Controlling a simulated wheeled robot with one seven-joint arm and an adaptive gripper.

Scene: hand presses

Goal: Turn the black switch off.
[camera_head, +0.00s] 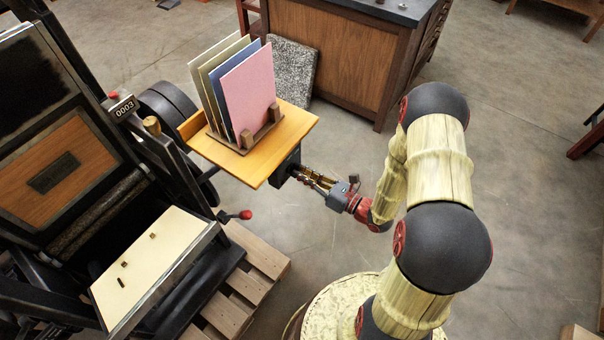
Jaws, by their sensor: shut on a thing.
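A dark box (285,169) is fixed under the front right edge of the wooden side shelf of the press. My gripper (297,173) reaches it from the right, and its fingertips are at the face of the box. The fingers are shut on a small dark part there, which I take to be the black switch. The fingers hide most of it, so its on or off position cannot be seen.
The wooden shelf (299,124) just above my gripper carries a rack of coloured sheets (247,93). The press (62,160) stands left, with a red-knobbed lever (245,214) and a pallet (245,290) below. A wooden cabinet (335,55) stands behind.

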